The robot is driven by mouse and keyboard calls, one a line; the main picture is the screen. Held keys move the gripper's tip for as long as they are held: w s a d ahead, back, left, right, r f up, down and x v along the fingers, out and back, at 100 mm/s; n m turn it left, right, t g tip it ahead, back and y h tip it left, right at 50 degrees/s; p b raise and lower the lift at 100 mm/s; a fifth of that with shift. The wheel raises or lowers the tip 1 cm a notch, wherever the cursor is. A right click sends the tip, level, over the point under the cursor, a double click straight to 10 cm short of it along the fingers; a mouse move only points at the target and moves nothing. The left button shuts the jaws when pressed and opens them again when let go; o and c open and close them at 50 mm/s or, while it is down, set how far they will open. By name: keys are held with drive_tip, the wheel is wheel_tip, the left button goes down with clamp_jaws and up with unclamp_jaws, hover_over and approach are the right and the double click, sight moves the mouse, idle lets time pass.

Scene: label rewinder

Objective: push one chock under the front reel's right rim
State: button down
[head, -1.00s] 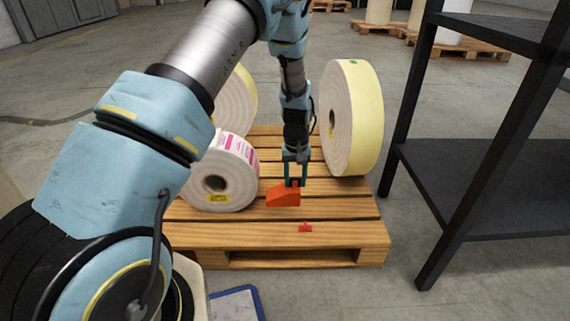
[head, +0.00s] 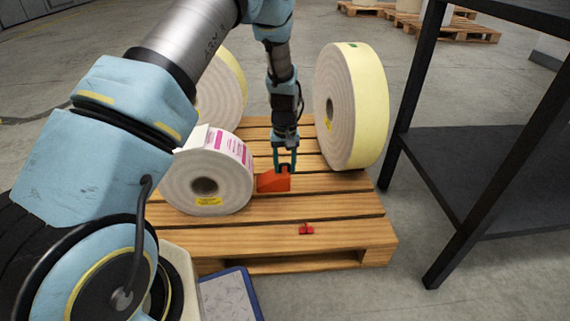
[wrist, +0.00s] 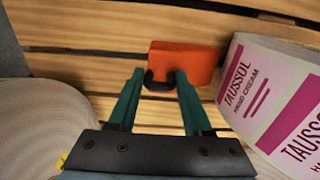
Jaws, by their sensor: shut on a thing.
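The front reel (head: 205,185), a white label roll with pink print, stands on its rim at the pallet's left front. It also shows at the right of the wrist view (wrist: 275,100). An orange wedge chock (head: 273,182) is just right of its right rim, low at the boards, thin end towards the reel. I cannot tell whether they touch. In the wrist view the chock (wrist: 192,58) has a dark grip between my fingertips. My gripper (head: 285,163) points down and is shut on the chock. The fingers hide part of its back.
A small red piece (head: 306,230) lies on the pallet (head: 285,236) near its front edge. A large yellow-edged reel (head: 370,105) stands at the right, another (head: 235,85) behind the front reel. A black rack (head: 480,165) is right of the pallet.

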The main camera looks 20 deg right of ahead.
sight(271, 175)
drive_tip(key=shift+w+a+f+b, duration=0.1)
drive_tip(key=shift+a+f+b, duration=0.1)
drive_tip(key=shift+f+b, duration=1.5)
drive_tip(key=shift+a+f+b, duration=0.2)
drive_tip(key=shift+f+b, duration=1.1)
drive_tip(key=shift+f, duration=0.65)
drive_tip(key=shift+w+a+r+p, duration=0.25)
drive_tip(key=shift+a+p, duration=0.25)
drive_tip(key=shift+a, duration=0.1)
drive_tip(key=shift+w+a+f+p, duration=0.1)
drive_tip(key=shift+w+a+p, duration=0.1)
drive_tip(key=shift+a, duration=0.35)
drive_tip(key=shift+w+a+f+p, duration=0.1)
drive_tip(key=shift+a+p, duration=0.05)
drive_tip(key=shift+a, duration=0.35)
drive_tip(key=shift+c, duration=1.2)
unclamp_jaws()
drive_tip(key=shift+r, duration=0.1)
wheel_tip(271, 175, up, 11)
drive_tip(key=p, duration=0.4)
